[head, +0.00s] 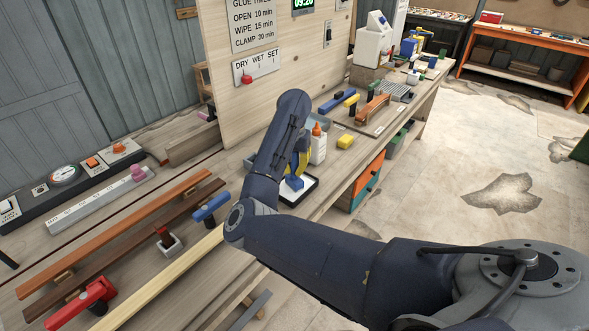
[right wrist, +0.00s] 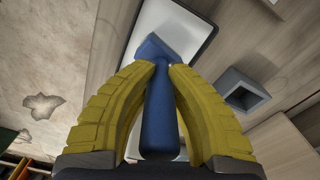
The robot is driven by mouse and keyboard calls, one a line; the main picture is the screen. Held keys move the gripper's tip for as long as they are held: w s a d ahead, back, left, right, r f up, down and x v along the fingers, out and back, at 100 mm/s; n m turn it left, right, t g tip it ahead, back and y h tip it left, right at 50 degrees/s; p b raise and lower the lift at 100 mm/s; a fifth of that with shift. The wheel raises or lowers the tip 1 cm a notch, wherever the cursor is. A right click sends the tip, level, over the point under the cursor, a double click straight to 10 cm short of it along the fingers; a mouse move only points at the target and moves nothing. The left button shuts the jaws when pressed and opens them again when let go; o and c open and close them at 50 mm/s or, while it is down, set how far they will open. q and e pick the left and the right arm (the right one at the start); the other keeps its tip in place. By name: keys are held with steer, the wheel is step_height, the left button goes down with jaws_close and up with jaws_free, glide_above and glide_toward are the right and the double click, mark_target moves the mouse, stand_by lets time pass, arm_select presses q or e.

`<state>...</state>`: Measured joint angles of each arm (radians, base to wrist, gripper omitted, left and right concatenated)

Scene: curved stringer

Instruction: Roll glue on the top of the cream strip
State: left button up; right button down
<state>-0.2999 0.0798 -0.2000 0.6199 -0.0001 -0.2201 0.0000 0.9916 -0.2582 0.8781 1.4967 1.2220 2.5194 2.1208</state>
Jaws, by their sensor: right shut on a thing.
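The cream strip (head: 160,280) lies lengthwise along the front of the bench in the head view, its right end hidden behind my right arm. My right gripper (head: 298,165) is over the bench, to the right of the strip. Its yellow fingers are shut on the blue handle of a glue roller (right wrist: 158,115). The roller's blue head is at or just above a white tray (right wrist: 190,25) with a dark rim; contact cannot be told. The tray also shows in the head view (head: 309,191). My left gripper is not in view.
A white glue bottle (head: 318,148) with an orange cap stands behind the tray. Brown strips (head: 120,230) lie behind the cream strip. A blue clamp (head: 211,207) and a red clamp (head: 82,300) are near it. A grey square holder (right wrist: 242,90) is beside the tray.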

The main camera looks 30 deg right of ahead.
steer(key=shift+r, duration=3.45)
